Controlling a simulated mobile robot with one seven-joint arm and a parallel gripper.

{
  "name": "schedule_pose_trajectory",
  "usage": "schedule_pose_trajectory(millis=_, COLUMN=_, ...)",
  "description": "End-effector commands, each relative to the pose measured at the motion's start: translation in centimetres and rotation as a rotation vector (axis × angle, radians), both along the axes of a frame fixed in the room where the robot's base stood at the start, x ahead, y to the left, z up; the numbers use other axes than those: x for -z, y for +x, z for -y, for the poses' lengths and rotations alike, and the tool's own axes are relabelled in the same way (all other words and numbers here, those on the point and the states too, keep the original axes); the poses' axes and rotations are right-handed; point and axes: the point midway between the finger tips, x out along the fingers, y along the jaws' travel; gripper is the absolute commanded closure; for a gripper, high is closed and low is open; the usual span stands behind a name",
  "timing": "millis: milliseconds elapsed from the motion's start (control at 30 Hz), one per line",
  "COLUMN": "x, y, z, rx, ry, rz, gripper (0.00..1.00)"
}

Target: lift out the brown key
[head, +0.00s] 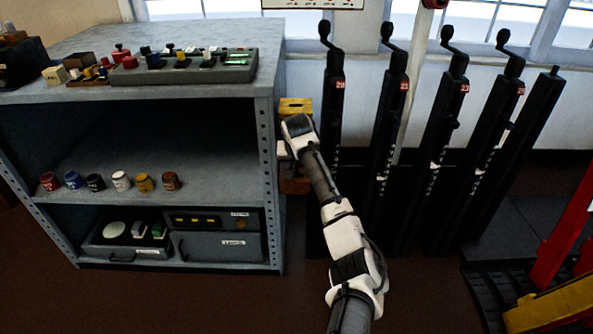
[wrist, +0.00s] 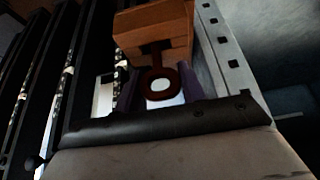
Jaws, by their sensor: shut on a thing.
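The brown key (wrist: 160,72) shows its ring-shaped bow in the wrist view, with a pale spot visible through the hole. Its dark stem runs into a slot in the face of an orange-brown wooden block (wrist: 152,22); how deep it sits is hidden. My gripper (wrist: 160,88) has a dark finger on each side of the bow and is shut on the key, close in front of the block. In the head view, my arm's end covers the key and the fingers beside the shelf's right side.
A grey metal shelf (head: 150,180) stands left of my arm, with small jars (head: 122,181) on its middle board and a lever panel (head: 185,68) on top. Several black lever posts (head: 385,120) stand close on the right. Red and yellow frame parts (head: 562,235) are at far right.

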Motion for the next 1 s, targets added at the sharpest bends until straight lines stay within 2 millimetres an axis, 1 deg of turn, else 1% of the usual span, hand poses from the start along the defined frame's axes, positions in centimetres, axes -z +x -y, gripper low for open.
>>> schedule_pose_trajectory(millis=33, x=-0.6, y=0.0, z=0.0, rx=0.000, ry=0.001, rz=0.000, gripper=0.80)
schedule_pose_trajectory(millis=700, x=-3.9, y=0.0, z=-0.1, rx=-0.001, ry=0.000, rz=0.001, gripper=0.80)
schedule_pose_trajectory(millis=833, x=-4.3, y=0.0, z=0.0, rx=0.000, ry=0.000, rz=0.000, gripper=0.80)
schedule_pose_trajectory(millis=1000, x=-4.2, y=0.0, z=0.0, rx=0.000, ry=0.000, rz=0.000, gripper=0.80)
